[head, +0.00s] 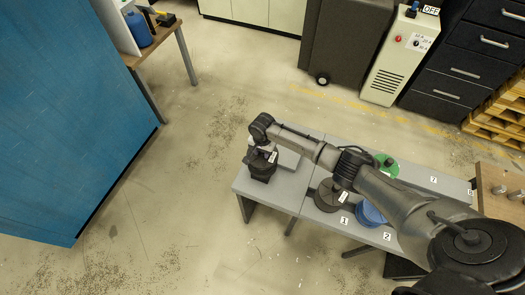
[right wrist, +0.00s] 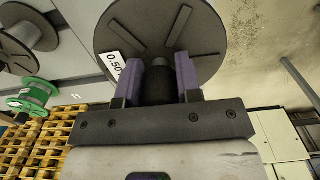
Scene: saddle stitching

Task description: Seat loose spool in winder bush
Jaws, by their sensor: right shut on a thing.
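My right gripper (right wrist: 158,85) is shut on the dark hub of a grey spool (right wrist: 212,45), with a purple-padded finger on each side. The spool's round, slotted flange stands beyond the fingers, with a white "0.50" label (right wrist: 112,66). In the head view my right gripper (head: 262,168) is over the left end of the grey bench (head: 304,197). A pale grey block (head: 288,160), partly behind the arm, is beside it on the bench. I cannot make out a winder bush in either view, nor whether the held spool touches anything. My left gripper is not in view.
A dark grey spool (head: 328,196), a blue spool (head: 369,214) and a green spool (head: 386,166) are on the bench, near or under my right arm. The floor left of the bench is clear.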

